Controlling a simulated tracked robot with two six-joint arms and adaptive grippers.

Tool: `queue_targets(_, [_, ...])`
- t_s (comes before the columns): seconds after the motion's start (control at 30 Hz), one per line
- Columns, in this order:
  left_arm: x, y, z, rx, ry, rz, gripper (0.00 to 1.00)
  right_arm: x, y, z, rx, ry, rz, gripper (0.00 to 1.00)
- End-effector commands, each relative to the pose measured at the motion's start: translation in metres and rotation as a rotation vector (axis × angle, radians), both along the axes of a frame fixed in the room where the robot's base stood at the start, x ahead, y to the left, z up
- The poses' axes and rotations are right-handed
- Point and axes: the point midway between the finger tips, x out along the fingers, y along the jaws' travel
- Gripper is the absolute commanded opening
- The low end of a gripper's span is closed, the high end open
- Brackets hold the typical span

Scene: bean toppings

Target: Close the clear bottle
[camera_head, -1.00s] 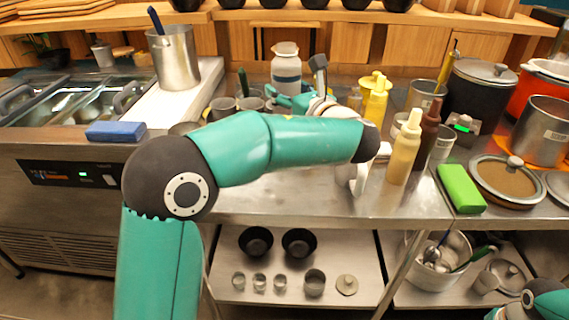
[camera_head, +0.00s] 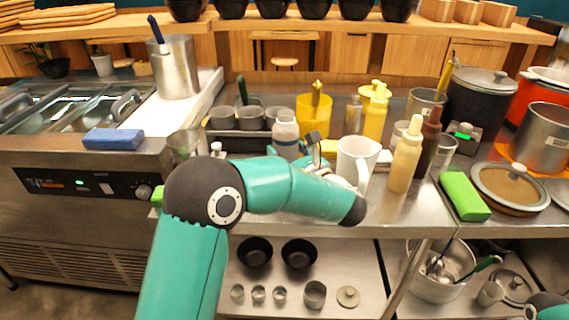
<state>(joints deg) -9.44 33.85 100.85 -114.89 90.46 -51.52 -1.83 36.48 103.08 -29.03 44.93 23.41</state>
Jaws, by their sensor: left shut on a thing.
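A pale, translucent bottle (camera_head: 286,137) with a whitish top and a grey band stands upright near the middle of the steel counter, behind my left forearm. My left gripper (camera_head: 279,153) is shut on its lower part; the fingers are mostly hidden by my wrist and the bottle. I cannot tell whether the bottle's top is a separate cap. Only a bit of my right arm shows at the bottom right corner; its gripper is out of view.
A white mug (camera_head: 352,156) stands close right of my left wrist. A cream squeeze bottle (camera_head: 405,158), a brown one (camera_head: 430,137) and a yellow one (camera_head: 375,116) stand further right. A yellow container (camera_head: 313,117) and grey cups (camera_head: 250,118) are behind the bottle.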

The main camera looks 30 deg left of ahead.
Motion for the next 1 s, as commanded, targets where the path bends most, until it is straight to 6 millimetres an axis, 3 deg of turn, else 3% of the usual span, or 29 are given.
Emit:
queue_targets(0.3, [0.000, 0.000, -0.038, 0.001, 0.003, 0.001, 0.00, 0.000, 0.000, -0.005, 0.000, 0.000, 0.001, 0.31])
queue_targets(0.63, [0.000, 0.001, -0.042, 0.000, -0.001, 0.001, 0.00, 0.000, 0.000, -0.005, 0.000, 0.000, 0.001, 0.31])
queue_targets(0.67, [0.000, 0.001, -0.043, 0.000, 0.001, 0.001, 0.67, 0.000, 0.000, -0.005, 0.000, 0.000, 0.001, 0.31])
queue_targets(0.8, [-0.001, 0.001, -0.043, 0.000, 0.001, 0.001, 0.87, 0.000, 0.000, -0.005, 0.000, 0.000, 0.001, 0.31])
queue_targets(1.0, [-0.001, 0.001, -0.042, 0.000, 0.001, 0.001, 0.87, 0.000, 0.000, -0.005, 0.000, 0.000, 0.001, 0.31])
